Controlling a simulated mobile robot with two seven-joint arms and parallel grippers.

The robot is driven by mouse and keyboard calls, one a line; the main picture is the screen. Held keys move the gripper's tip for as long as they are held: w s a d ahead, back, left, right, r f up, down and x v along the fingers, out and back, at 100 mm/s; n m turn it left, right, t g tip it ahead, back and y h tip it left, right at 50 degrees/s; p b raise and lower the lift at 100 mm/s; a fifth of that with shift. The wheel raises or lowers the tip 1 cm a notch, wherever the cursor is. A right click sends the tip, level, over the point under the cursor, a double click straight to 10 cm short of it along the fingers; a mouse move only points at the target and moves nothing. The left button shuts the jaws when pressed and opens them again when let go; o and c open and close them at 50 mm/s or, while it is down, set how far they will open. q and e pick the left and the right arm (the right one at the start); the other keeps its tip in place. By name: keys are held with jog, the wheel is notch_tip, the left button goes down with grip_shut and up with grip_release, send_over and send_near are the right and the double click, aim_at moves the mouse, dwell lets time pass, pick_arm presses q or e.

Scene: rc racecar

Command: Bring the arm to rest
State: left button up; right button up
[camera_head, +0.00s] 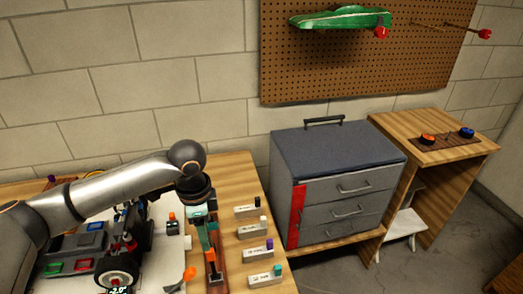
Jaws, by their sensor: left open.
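My left arm (110,187) comes in from the left and bends down at its dark wrist over the wooden workbench. My left gripper (203,256) points down at the right of the car, above or beside a narrow brown rack (221,276); I cannot tell whether it touches the rack. It is open, and I see nothing held in it. My right arm and gripper are not in view. The RC car (117,277), with a black wheel and open parts, stands on a white mat at the lower left, partly hidden by my arm.
Several small labelled blocks with coloured tops (252,231) line the bench right of the gripper. A grey drawer chest (338,180) stands beyond them. A wooden stand (470,160) carries red and blue buttons. A pegboard (365,62) holds a green car shell (340,19).

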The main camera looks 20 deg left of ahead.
pick_arm(q)
jog(key=d+f+n+t+h, duration=0.3)
jog(key=d+f+t+h, duration=0.25)
jog(key=d+f, duration=0.95)
jog(key=s+a+f+n+t+y, duration=0.1)
jog(key=s+a+f+n+t, duration=0.1)
jog(key=s, duration=0.4)
jog(key=s+a+f+n+t+y, duration=0.2)
jog(key=s+a+f+n, duration=0.1)
jog(key=s, duration=0.4)
notch_tip(320, 180, down, 2)
jog(key=shift+a+n, duration=0.4)
jog(key=shift+n, duration=0.5)
jog(key=shift+s, duration=0.1)
